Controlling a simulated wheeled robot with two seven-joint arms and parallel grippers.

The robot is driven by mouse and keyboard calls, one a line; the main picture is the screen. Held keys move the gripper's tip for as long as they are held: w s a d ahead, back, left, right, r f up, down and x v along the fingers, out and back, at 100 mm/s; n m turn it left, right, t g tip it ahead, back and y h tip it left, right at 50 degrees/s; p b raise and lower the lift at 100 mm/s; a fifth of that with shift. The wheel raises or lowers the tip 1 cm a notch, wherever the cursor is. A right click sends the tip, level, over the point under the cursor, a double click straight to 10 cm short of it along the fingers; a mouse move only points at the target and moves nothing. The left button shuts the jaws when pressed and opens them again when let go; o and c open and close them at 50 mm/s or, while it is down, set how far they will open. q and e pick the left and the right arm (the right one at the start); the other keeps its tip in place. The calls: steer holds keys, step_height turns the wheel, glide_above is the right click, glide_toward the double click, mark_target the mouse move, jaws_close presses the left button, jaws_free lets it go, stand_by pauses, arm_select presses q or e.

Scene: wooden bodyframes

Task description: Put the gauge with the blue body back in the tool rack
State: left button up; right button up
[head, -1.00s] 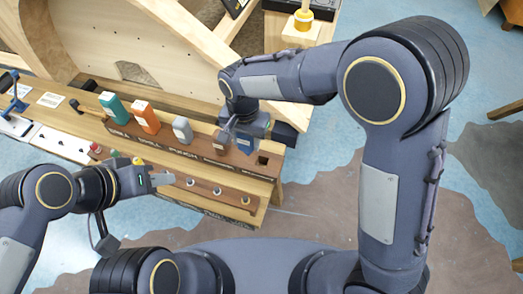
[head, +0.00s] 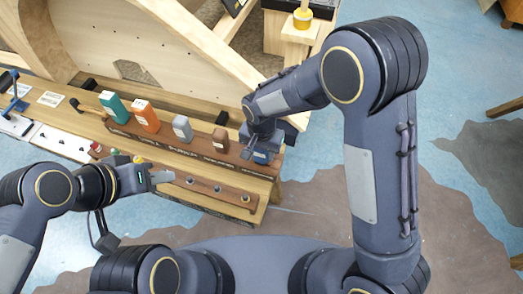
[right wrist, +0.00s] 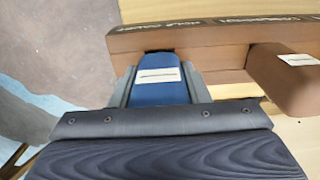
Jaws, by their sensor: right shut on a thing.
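The gauge with the blue body (head: 262,157) is at the right end of the wooden tool rack (head: 185,150), over the place of the end slot. My right gripper (head: 258,148) is shut on it, and my arm partly covers it from above. In the right wrist view the blue body (right wrist: 160,82), with a white label, lies between the two fingers (right wrist: 160,90) and meets the rack's edge (right wrist: 210,36). How deep it sits in the slot is hidden. My left gripper (head: 162,178) is by the rack's front left; its finger gap is unclear.
Teal (head: 114,106), orange (head: 145,116), grey (head: 182,128) and brown (head: 220,140) bodies stand in the rack left of the blue one. The brown one (right wrist: 288,78) is close beside my right gripper. A lower strip with knobs (head: 215,188) runs in front.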

steer(key=shift+f, duration=0.35)
steer(key=o, duration=1.2)
steer(key=shift+r, duration=0.1)
steer(key=shift+c, duration=0.2)
